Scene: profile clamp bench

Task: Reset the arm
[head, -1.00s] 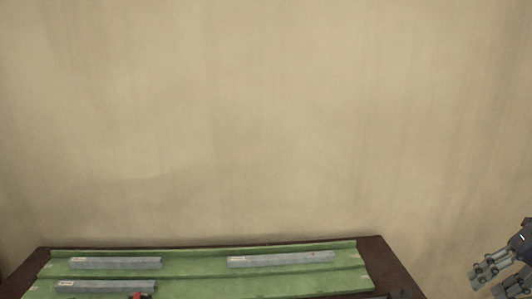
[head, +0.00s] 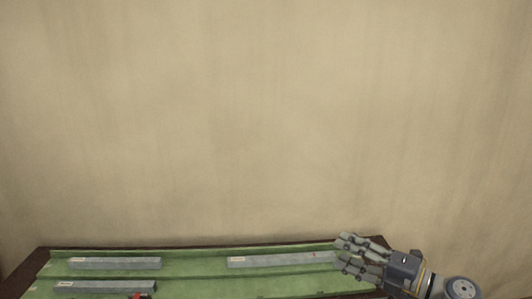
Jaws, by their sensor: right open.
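My right gripper (head: 347,254) reaches in from the lower right in the head view. It is open and empty, its fingers pointing left over the right end of the green tray (head: 195,267). Its fingers overlap the right end of a grey profile (head: 270,261) in the picture; I cannot tell whether they touch it. My left gripper is not in view.
Two more grey profiles lie on the tray's left side, one at the back (head: 115,263) and one nearer (head: 105,287). A red part (head: 140,296) shows at the bottom edge. The dark bench (head: 40,255) stands before a bare beige wall (head: 260,120).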

